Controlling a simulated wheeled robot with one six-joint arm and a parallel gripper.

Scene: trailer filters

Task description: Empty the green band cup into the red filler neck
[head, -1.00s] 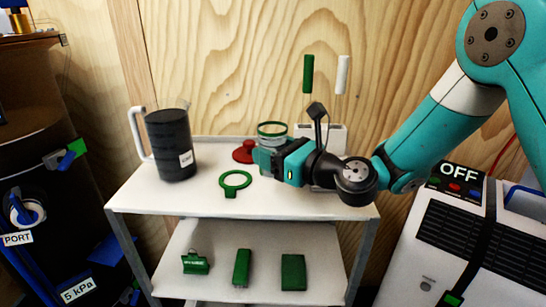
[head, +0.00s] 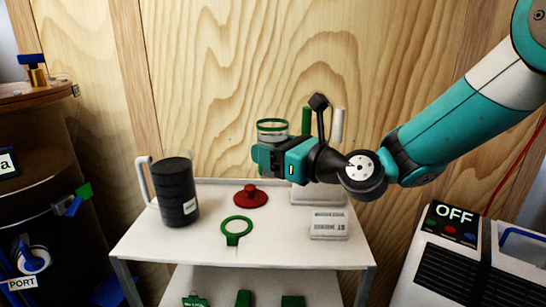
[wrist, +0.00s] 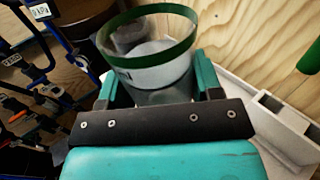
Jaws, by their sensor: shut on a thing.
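The green band cup (head: 272,126) is a clear cup with a green rim band. My gripper (head: 266,157) is shut on it and holds it upright above the back of the white cart top. In the wrist view the green band cup (wrist: 150,58) stands between the two teal fingers of my gripper (wrist: 155,82), with something whitish inside. I cannot identify a red filler neck for certain; a red disc with a knob (head: 250,196) lies on the cart top, below and left of the cup.
On the white cart top (head: 200,252) are a dark jug (head: 176,192) with a pale handle, a green ring (head: 237,229) and a labelled white block (head: 328,225). A brown tank (head: 40,150) stands left. A white unit marked OFF (head: 454,215) stands right.

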